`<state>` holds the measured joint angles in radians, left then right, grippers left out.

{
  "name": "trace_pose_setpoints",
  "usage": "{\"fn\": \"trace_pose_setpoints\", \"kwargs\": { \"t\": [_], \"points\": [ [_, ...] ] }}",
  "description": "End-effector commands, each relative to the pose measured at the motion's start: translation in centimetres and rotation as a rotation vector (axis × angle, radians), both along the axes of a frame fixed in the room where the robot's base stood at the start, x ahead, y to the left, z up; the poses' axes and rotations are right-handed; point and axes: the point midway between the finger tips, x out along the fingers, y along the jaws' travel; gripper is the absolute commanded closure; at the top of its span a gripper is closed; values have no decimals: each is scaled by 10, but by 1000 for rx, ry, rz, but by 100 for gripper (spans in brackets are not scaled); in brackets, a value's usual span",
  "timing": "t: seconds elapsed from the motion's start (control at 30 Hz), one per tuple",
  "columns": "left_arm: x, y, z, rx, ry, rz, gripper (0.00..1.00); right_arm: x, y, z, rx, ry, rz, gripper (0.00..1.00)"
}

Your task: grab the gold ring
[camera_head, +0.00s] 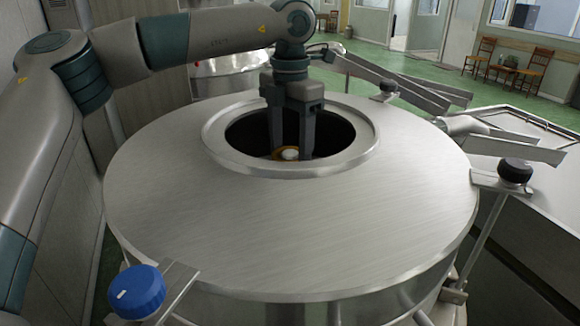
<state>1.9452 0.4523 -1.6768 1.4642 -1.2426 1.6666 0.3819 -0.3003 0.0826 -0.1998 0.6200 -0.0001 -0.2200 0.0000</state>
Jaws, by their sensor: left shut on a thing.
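My left gripper (291,152) reaches straight down through the round opening in the lid of a steel tank (290,230). Its two dark fingers are shut on the gold ring (279,154), which shows low between the fingertips inside the opening. A small pale shape shows at the middle of the ring; I cannot tell what it is. The fingers and the dark inside of the tank hide part of the ring. I cannot tell whether the ring touches anything below. My right gripper is not in view.
A raised rim (222,150) surrounds the opening close to my gripper. A blue knob (136,288) and a black knob (515,171) stand at the tank's edge. Metal arms of a fitting (515,147) stick out at the right. Chairs (538,66) stand far back.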

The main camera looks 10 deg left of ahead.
Motion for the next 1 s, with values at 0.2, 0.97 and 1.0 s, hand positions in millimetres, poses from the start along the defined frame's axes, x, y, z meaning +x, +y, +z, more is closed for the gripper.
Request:
{"fn": "trace_pose_setpoints", "kwargs": {
  "t": [0.2,0.97,1.0],
  "points": [
    [0,-1,35,-3,-4,0,68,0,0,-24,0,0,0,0],
    [0,0,65,-1,-1,-1,68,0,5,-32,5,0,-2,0],
    [0,0,65,-1,-1,-1,68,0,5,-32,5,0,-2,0]
  ]
}}
